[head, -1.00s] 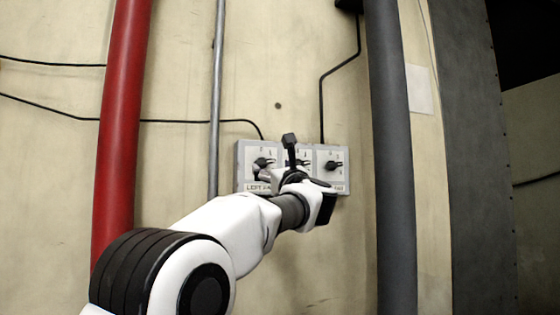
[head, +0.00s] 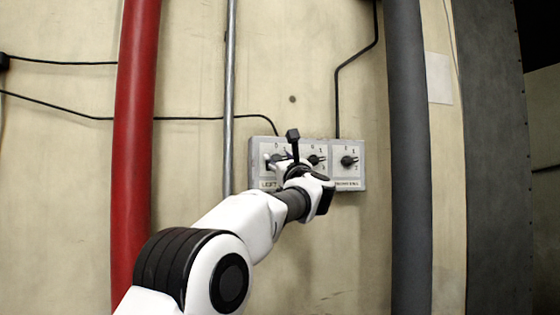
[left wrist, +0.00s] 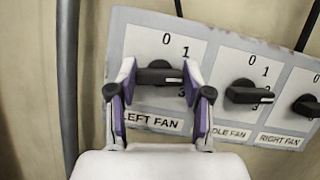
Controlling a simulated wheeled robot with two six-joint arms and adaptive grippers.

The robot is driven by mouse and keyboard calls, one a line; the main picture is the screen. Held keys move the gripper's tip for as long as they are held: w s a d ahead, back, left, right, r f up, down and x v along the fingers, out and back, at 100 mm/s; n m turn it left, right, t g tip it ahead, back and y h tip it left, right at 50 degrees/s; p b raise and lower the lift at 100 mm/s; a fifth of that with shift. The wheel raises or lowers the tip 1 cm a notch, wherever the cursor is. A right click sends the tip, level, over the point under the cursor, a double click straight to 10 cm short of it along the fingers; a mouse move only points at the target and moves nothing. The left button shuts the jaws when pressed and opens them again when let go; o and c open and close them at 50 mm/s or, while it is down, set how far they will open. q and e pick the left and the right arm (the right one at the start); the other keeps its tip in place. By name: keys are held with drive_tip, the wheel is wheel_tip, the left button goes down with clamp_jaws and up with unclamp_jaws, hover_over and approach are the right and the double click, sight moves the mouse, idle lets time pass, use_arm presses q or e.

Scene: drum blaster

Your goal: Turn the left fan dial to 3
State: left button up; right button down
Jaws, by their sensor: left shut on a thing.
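The grey switch panel (head: 326,180) is on the wall and carries three dials in a row. The left fan dial (left wrist: 158,75) is a black bar knob above the "LEFT FAN" label in the left wrist view. Its bar lies about level, and the digits 0, 1 and 3 show around it; its exact setting is unclear. My left gripper (left wrist: 160,78) is shut on this knob, one finger at each end. In the head view my left gripper (head: 276,162) partly covers the left dial. My right gripper is not in view.
The middle fan dial (left wrist: 249,95) and right fan dial (left wrist: 307,105) sit close to the right of my left gripper. A red pipe (head: 136,130), a thin metal pipe (head: 229,100) and a grey pipe (head: 406,150) run up the wall.

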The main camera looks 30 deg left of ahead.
use_arm(q)
drive_tip(key=shift+f, duration=0.1)
drive_tip(key=shift+m+t+h+b, duration=0.3)
drive_tip(key=shift+m+t+h, duration=0.45)
drive_tip(key=shift+m, duration=1.2)
drive_tip(key=shift+m+t+h+b, duration=0.3)
drive_tip(key=shift+m+t+h, duration=0.45)
drive_tip(key=shift+m, duration=1.15)
drive_tip(key=shift+m+t+h+b, duration=0.4)
drive_tip(key=shift+m+h, duration=0.5)
drive_tip(key=shift+m, duration=1.05)
drive_tip(key=o, duration=1.2)
drive_tip(key=shift+a, duration=0.1)
drive_tip(key=shift+c, duration=0.2)
drive_tip(key=v, duration=1.2)
